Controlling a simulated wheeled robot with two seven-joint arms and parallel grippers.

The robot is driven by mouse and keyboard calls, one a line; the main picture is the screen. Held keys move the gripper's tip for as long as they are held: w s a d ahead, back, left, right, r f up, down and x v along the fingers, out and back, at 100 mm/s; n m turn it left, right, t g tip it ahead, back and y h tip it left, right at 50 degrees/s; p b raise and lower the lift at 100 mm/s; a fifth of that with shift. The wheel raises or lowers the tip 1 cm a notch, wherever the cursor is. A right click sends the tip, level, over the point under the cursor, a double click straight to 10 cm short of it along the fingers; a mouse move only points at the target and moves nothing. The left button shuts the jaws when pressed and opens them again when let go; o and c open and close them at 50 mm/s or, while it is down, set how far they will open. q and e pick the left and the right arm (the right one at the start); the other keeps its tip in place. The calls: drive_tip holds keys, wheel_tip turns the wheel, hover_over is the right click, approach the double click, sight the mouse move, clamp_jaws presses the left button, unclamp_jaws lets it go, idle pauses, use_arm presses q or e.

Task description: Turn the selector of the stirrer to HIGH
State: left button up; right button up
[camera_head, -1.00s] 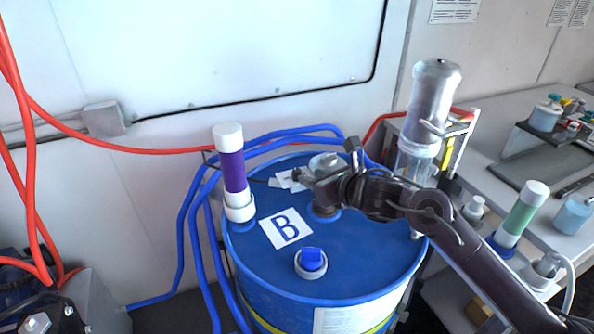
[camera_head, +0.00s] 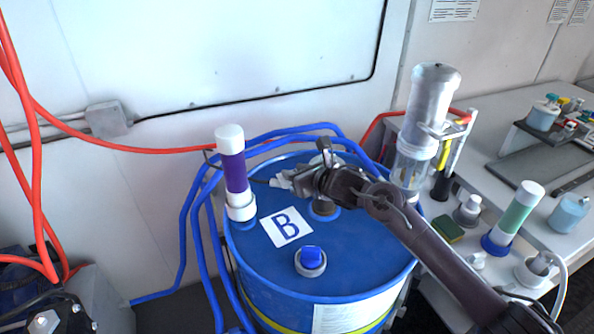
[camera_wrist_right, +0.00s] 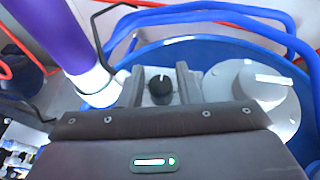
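A small black knob with a white pointer mark (camera_wrist_right: 161,87), which looks like the stirrer's selector, sits on a light grey housing in the right wrist view. Its pointer stands roughly upright in that picture; no lettering is readable. My right gripper (camera_wrist_right: 160,86) is open, with one finger on each side of the knob and a narrow gap at each side. In the head view my right gripper (camera_head: 300,174) is over the back of the blue drum (camera_head: 265,272) and hides the knob. My left gripper is not in view.
A purple tube with white ends (camera_head: 235,172) stands close left of the gripper. A grey round fitting with a white bar (camera_wrist_right: 265,84) lies just right. A blue cap (camera_head: 311,258) and a B label (camera_head: 286,227) are on the drum's front. A clear-and-grey cylinder (camera_head: 430,105) stands behind right.

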clamp_jaws()
drive_tip(key=shift+f+m+h+b, duration=0.3)
drive_tip(key=shift+m+b, duration=0.1)
drive_tip(key=shift+b, duration=0.5)
drive_tip(key=m+t+h+b, duration=0.1)
drive_tip(key=m+h+b, duration=0.1)
drive_tip(key=h+b, duration=0.1)
drive_tip(key=m+t+h+b, duration=0.1)
drive_tip(key=m+h+b, duration=0.2)
drive_tip(key=b, duration=0.3)
drive_tip(key=shift+m+t, duration=0.3)
drive_tip(key=m+h+b, duration=0.1)
drive_tip(key=m+h, duration=0.1)
drive_tip(key=h, duration=0.1)
drive_tip(key=shift+r+m+b, duration=0.2)
drive_tip(key=shift+m+b, duration=0.1)
drive_tip(key=shift+b, duration=0.05)
drive_tip(key=shift+m+g+h, duration=0.7)
drive_tip(key=shift+m+h, duration=0.7)
drive_tip(key=shift+h, duration=0.3)
unclamp_jaws()
drive_tip(key=shift+r, duration=0.1)
